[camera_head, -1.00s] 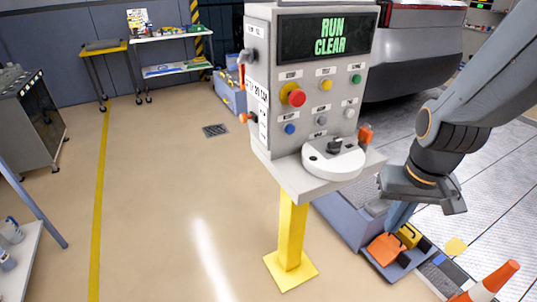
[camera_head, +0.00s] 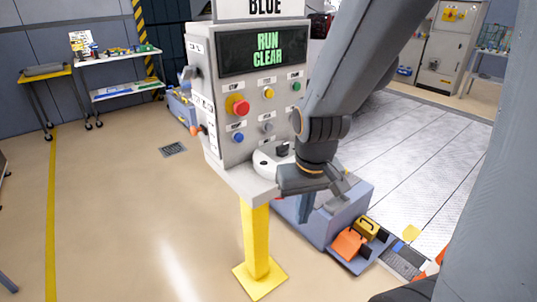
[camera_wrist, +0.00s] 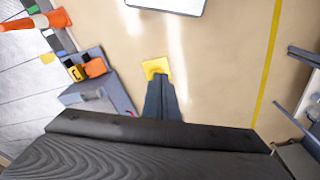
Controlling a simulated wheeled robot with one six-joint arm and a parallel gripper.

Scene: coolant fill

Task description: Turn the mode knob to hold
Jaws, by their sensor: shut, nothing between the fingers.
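A grey control console stands on a yellow post (camera_head: 257,240), and its screen (camera_head: 265,50) reads RUN CLEAR. A dark knob (camera_head: 283,149) sits on a round white dial (camera_head: 262,161) on the console's ledge; it looks like the mode knob. Its marks and pointer direction cannot be read, and my arm hides the dial's right side. My gripper (camera_head: 304,212) hangs pointing down beside the ledge, to the right of the dial and apart from the knob. In the wrist view my gripper (camera_wrist: 161,90) is shut and empty, with the yellow foot plate (camera_wrist: 155,67) beyond it.
The console face carries a red stop button (camera_head: 239,107), a blue button (camera_head: 237,138) and several others. A blue-grey box (camera_head: 345,205) and an orange case (camera_head: 349,243) lie low at right. Floor to the left is open.

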